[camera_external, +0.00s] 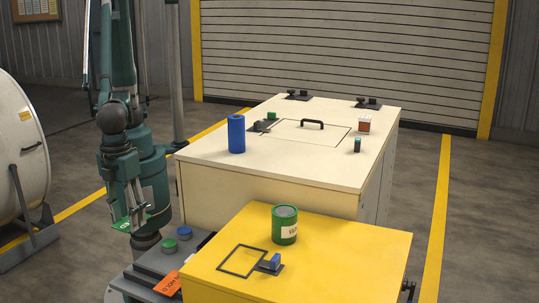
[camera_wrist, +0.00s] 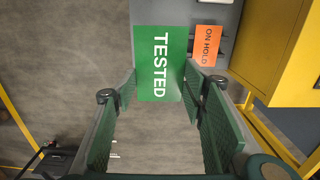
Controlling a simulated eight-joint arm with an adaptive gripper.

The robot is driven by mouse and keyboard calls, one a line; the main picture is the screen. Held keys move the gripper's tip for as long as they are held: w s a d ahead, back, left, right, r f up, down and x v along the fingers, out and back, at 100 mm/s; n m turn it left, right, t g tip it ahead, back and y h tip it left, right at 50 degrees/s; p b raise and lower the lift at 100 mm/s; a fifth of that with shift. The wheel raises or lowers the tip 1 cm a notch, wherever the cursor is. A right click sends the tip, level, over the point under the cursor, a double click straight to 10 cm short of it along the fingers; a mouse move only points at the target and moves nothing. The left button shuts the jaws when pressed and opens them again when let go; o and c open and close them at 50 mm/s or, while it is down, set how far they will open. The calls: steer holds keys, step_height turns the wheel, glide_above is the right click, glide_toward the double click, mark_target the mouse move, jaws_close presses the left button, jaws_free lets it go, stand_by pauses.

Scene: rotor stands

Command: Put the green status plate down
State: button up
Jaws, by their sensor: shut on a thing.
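The green status plate (camera_wrist: 148,85) reads "TESTED" and sits between the fingertips of my gripper (camera_wrist: 160,90) in the wrist view. My gripper is shut on it. In the external view my gripper (camera_external: 128,207) hangs low at the left, and part of the green plate (camera_external: 124,227) shows at its tips, left of the grey ledge. An orange plate (camera_wrist: 208,45) reading "ON HOLD" lies on the grey ledge to the right of the green plate. In the external view the orange plate (camera_external: 168,286) is at the ledge's front.
The grey ledge (camera_external: 150,263) carries a green knob (camera_external: 184,231) and a blue knob (camera_external: 169,245). The yellow cabinet (camera_external: 330,265) stands right of it, with a green can (camera_external: 284,226) on top. The cream cabinet (camera_external: 260,180) holds a blue cylinder (camera_external: 236,134).

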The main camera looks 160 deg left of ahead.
step_height(320, 180, up, 23)
steer(key=s+a+n+p, duration=0.2)
steer(key=a+n+p, duration=0.8)
steer(key=a, duration=2.4)
steer(key=s+a+n+p, duration=0.4)
steer(key=s+a, duration=0.4)
steer(key=a, duration=0.4)
steer(key=s+a+n+p, duration=0.45)
steer(key=s+a, duration=0.35)
steer(key=a, duration=0.5)
steer(key=shift+m, duration=0.25)
steer(key=shift+d+f, duration=0.15)
steer(key=shift+f, duration=2.45)
steer(key=shift+f, duration=2.9)
